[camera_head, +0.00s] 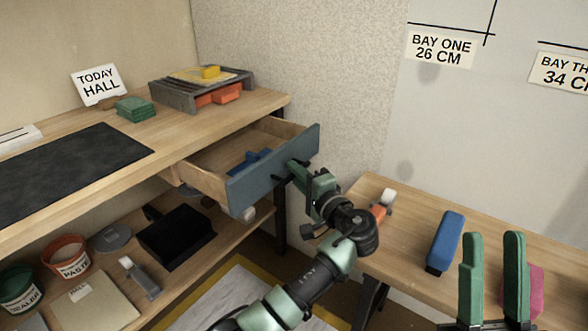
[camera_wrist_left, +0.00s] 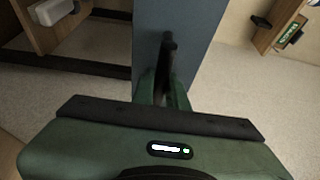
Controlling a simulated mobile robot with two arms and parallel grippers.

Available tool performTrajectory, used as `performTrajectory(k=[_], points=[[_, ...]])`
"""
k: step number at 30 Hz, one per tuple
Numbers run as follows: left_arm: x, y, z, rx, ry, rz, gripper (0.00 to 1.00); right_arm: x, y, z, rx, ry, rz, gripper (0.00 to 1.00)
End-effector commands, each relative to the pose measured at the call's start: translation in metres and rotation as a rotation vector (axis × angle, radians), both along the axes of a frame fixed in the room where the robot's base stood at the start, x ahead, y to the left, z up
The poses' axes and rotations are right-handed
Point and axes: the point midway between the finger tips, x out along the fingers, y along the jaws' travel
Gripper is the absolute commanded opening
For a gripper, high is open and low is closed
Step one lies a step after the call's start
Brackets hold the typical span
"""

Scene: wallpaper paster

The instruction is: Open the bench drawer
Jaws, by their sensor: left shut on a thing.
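The bench drawer (camera_head: 248,185) has a blue-grey front and pale wooden sides. It stands well out from under the bench top (camera_head: 190,142), and a blue object (camera_head: 252,160) lies inside it. My left gripper (camera_head: 293,172) is at the drawer's front, shut on its dark handle. In the left wrist view the drawer front (camera_wrist_left: 177,25) rises ahead, with the dark handle (camera_wrist_left: 168,45) between the fingers of my left gripper (camera_wrist_left: 165,90). My right gripper (camera_head: 493,265) points up at the lower right, its two green fingers apart with nothing between them.
A side table (camera_head: 405,225) at the right holds a blue block (camera_head: 446,240), an orange-and-white tool (camera_head: 383,204) and a pink item (camera_head: 536,290). The lower shelf (camera_head: 205,250) carries tubs and a black tray (camera_head: 177,235). A grey organizer (camera_head: 195,95) stands on the bench.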

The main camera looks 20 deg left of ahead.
Motion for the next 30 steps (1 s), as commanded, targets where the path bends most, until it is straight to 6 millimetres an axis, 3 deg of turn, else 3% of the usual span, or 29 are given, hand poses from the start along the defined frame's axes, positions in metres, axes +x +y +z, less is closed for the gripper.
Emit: performTrajectory(k=[15, 16, 18, 30], points=[[-0.0005, 0.0003, -0.0012, 0.001, 0.002, 0.002, 0.0, 0.0065, 0.0011, -0.0049, -0.012, 0.04, -0.002, 0.36], [-0.0004, 0.0004, -0.0012, 0.001, 0.002, 0.003, 0.2, 0.0064, 0.0011, -0.0049, -0.012, 0.04, -0.002, 0.36], [-0.0004, 0.0004, -0.0011, 0.001, 0.002, 0.002, 0.36, 0.0064, 0.0011, -0.0048, -0.012, 0.04, -0.002, 0.36], [-0.0037, -0.0042, 0.0006, 0.001, 0.0, 0.0, 0.36, 0.0089, 0.0017, -0.0051, -0.017, 0.055, -0.002, 0.36]])
